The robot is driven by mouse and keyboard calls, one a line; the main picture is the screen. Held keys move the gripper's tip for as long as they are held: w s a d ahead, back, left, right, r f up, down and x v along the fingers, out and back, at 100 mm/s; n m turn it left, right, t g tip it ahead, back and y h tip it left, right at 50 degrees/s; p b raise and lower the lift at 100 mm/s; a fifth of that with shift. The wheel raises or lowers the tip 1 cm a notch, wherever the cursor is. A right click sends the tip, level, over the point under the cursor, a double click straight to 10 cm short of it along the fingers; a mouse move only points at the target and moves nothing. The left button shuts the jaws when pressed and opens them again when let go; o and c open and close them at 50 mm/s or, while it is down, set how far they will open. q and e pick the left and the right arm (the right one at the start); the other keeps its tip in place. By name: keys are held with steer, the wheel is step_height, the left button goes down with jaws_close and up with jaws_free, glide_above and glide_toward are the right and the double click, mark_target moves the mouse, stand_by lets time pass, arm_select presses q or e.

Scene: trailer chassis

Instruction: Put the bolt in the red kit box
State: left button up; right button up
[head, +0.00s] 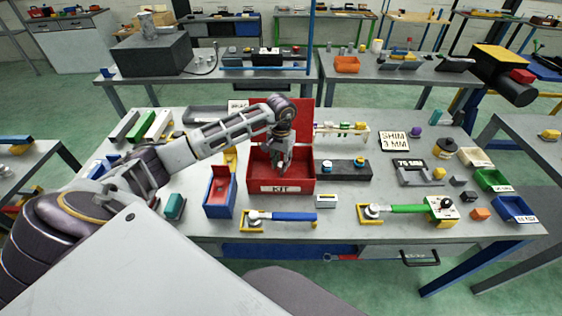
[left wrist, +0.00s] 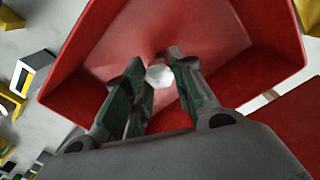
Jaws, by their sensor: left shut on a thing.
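The red kit box (head: 304,186) stands open at the middle of the bench, with its lid up at the back and a KIT label on its front. My left gripper (head: 284,167) points down into the box opening. In the left wrist view, the gripper (left wrist: 158,82) is shut on the bolt (left wrist: 159,76), whose pale hexagonal head shows between the fingertips. The red walls and floor of the box (left wrist: 85,75) lie around and below it. The bolt's shank is hidden, and I cannot tell whether it touches the floor. My right gripper is not in view.
A blue bin (head: 218,195) stands left of the box and a dark block (head: 343,170) right of it. A blue-handled tool (head: 282,216) and a green-handled tool (head: 395,209) lie in front. Green (head: 492,181) and blue (head: 513,209) bins are at the right.

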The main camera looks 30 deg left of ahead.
arm_select(q)
steer(key=shift+f, duration=0.15)
steer(key=o, duration=0.9)
steer(key=shift+r, duration=0.8)
steer(key=shift+r+b, duration=1.2)
steer(key=shift+r, duration=4.15)
